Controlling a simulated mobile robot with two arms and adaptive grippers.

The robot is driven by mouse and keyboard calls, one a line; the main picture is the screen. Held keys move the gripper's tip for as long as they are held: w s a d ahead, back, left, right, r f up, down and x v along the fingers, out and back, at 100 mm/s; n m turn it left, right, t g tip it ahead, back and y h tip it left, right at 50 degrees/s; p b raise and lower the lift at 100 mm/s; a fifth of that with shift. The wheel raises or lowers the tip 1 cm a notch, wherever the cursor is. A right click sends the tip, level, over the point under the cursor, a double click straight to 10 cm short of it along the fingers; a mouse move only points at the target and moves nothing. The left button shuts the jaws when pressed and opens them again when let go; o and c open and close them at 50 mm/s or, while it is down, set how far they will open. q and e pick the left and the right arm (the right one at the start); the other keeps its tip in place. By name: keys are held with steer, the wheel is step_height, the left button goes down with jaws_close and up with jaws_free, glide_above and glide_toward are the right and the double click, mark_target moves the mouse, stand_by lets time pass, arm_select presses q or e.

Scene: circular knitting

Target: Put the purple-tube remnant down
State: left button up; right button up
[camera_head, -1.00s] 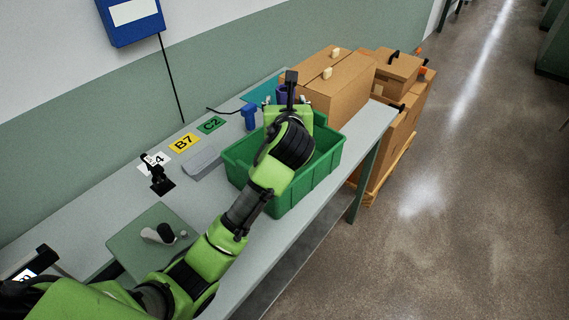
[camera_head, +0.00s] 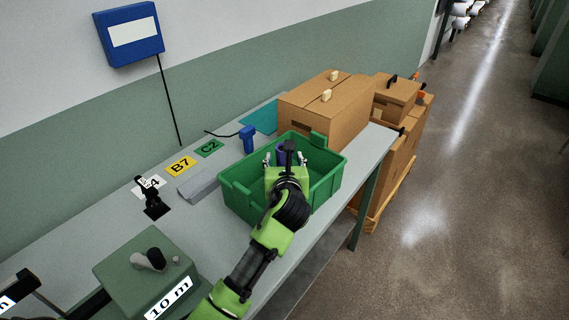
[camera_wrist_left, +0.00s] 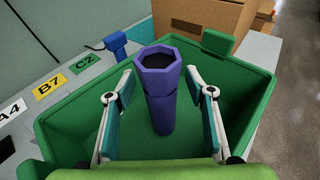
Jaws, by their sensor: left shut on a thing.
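The purple-tube remnant (camera_wrist_left: 159,105) is a purple tube with a wider collar and a dark open end, seen in the left wrist view. A bit of its purple shows in the head view (camera_head: 281,154), mostly hidden behind my gripper. My right gripper is not in view.
Cardboard boxes (camera_head: 318,108) stand just beyond the bin. A blue tool-like object (camera_head: 247,139), a grey block (camera_head: 198,186) and labels B7 (camera_head: 180,166) and C2 (camera_head: 209,148) lie left of it. A green box marked 10 m (camera_head: 128,271) stands at the near left.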

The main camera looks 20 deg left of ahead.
arm_select(q)
steer(key=shift+f, duration=0.5)
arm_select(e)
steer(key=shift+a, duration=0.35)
arm_select(q)
steer(key=o, duration=1.3)
steer(key=shift+f, duration=0.1)
steer(key=shift+c, duration=0.2)
steer(key=shift+o, duration=1)
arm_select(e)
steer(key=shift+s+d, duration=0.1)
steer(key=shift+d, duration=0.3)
arm_select(q)
steer(key=v, duration=1.2)
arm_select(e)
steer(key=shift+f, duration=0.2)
